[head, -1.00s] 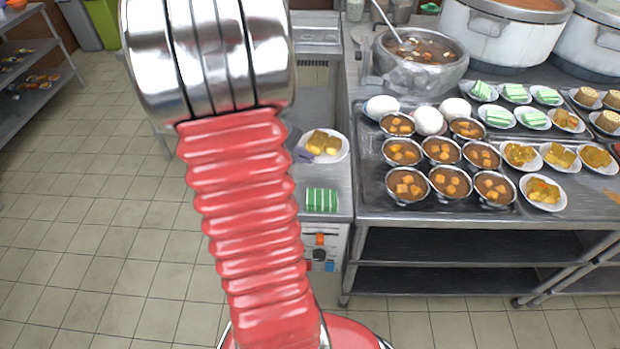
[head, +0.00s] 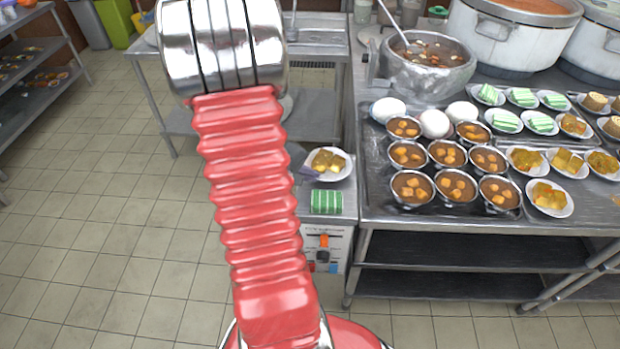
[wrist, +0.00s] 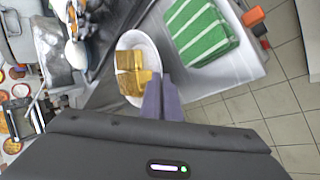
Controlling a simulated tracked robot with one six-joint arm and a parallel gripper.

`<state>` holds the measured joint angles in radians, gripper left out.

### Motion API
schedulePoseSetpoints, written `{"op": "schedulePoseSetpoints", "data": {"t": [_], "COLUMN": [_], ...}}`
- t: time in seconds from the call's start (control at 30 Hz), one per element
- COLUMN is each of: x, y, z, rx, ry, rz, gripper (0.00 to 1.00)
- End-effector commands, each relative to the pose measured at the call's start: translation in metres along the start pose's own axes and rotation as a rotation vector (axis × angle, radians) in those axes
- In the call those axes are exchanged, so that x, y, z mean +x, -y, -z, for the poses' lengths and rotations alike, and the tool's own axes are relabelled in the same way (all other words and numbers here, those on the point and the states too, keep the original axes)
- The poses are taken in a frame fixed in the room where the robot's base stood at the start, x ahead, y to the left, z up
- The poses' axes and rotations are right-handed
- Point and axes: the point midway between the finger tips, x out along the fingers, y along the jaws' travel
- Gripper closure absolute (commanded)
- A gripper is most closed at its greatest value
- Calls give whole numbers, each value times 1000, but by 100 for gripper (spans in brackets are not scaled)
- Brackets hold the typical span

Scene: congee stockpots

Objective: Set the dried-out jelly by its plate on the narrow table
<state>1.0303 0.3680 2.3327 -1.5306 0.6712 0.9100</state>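A green-and-white striped block of jelly (head: 327,202) lies on the narrow table (head: 345,187), close in front of a white plate (head: 343,171); I cannot tell whether this is the dried-out one. The plate holds yellow-brown pieces (head: 326,161). In the wrist view, the striped block (wrist: 202,30) lies right of the plate, apart from it, and the yellow pieces (wrist: 133,75) are on the plate. My gripper (wrist: 161,78) has its two lavender fingers close together, over the plate's edge beside the yellow pieces. I see nothing between them. The arm hides part of the narrow table.
A steel table (head: 400,218) at right carries bowls of brown soup (head: 448,153), plates of snacks and a large metal bowl (head: 430,85). A stockpot (head: 512,40) stands behind. Shelves (head: 50,97) are far left; the floor between is clear.

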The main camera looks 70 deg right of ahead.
Motion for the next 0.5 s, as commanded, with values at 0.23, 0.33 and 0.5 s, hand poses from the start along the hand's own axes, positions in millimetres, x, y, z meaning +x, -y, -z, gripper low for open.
{"op": "schedulePoseSetpoints", "data": {"t": [0.23, 0.33, 0.5], "x": [8, 8, 9], "y": [8, 8, 9], "z": [0, 0, 0], "rx": [0, 0, -1], "ry": [-2, -2, -1], "rz": [-1, -1, 0], "gripper": [100, 100, 100]}}
